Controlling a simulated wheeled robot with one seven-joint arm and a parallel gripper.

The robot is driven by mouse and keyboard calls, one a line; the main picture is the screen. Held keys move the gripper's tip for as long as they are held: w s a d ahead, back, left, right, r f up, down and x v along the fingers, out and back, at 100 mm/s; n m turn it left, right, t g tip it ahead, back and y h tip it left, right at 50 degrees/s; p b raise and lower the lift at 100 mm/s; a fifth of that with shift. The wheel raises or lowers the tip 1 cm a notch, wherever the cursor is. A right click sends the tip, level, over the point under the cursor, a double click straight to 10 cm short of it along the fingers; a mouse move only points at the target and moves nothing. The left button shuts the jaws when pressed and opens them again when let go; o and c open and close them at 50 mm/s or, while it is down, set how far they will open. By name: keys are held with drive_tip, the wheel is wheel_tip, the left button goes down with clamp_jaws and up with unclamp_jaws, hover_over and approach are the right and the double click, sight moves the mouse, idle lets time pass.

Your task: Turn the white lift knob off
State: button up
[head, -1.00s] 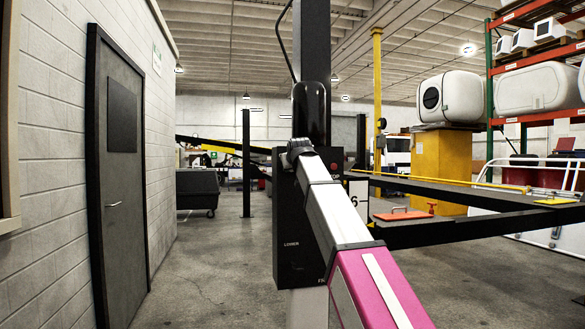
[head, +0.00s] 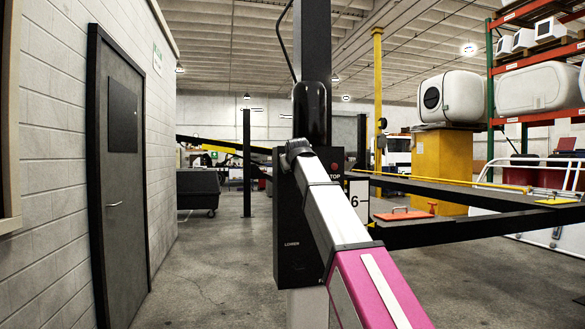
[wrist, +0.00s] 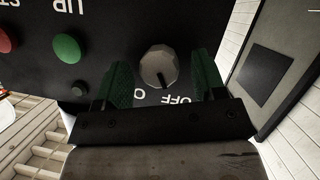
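The white lift knob (wrist: 159,66) is a pale, many-sided dial on a black control panel (wrist: 120,22), seen upside down in the wrist view. A dark mark shows on the knob's lower edge, and the letters OFF stand below it and to the right. My gripper (wrist: 163,72) is open, with one green-padded finger on each side of the knob. I cannot tell whether either finger touches it. In the head view the black control box (head: 297,255) is on a dark post, and my arm covers the knob.
On the panel are a green button (wrist: 67,48) by the word UP and a red button (wrist: 5,40). A grey door (head: 125,200) in the white wall is on the left. Black lift beams (head: 460,232) run to the right. The floor between door and post is clear.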

drive_tip(key=v, duration=1)
drive_tip(key=shift+s, duration=0.4)
drive_tip(key=shift+r, duration=0.1)
drive_tip(key=d+f+m+g+h, duration=0.15)
drive_tip(key=d+f, duration=0.25)
drive_tip(key=f, duration=1)
drive_tip(key=d+f+g, duration=0.3)
drive_tip(key=f, duration=1)
drive_tip(key=d+f+m+g, duration=0.15)
drive_tip(key=d+f, duration=0.25)
drive_tip(key=f, duration=1)
drive_tip(key=s+d+f+m+g, duration=0.1)
drive_tip(key=s+d+f+g, duration=0.1)
drive_tip(key=s+f, duration=0.6)
drive_tip(key=s+d+f+m+g, duration=0.1)
drive_tip(key=s+d+f+g, duration=0.2)
drive_tip(key=f, duration=1.1)
drive_tip(key=s+d+f+g, duration=0.2)
drive_tip(key=s+d+f, duration=0.4)
drive_tip(key=s+f, duration=0.5)
drive_tip(key=shift+s+d+f+m+g, duration=0.15)
drive_tip(key=shift+s+f+m+g, duration=0.2)
drive_tip(key=shift+s, duration=0.55)
drive_tip(key=shift+h, duration=0.25)
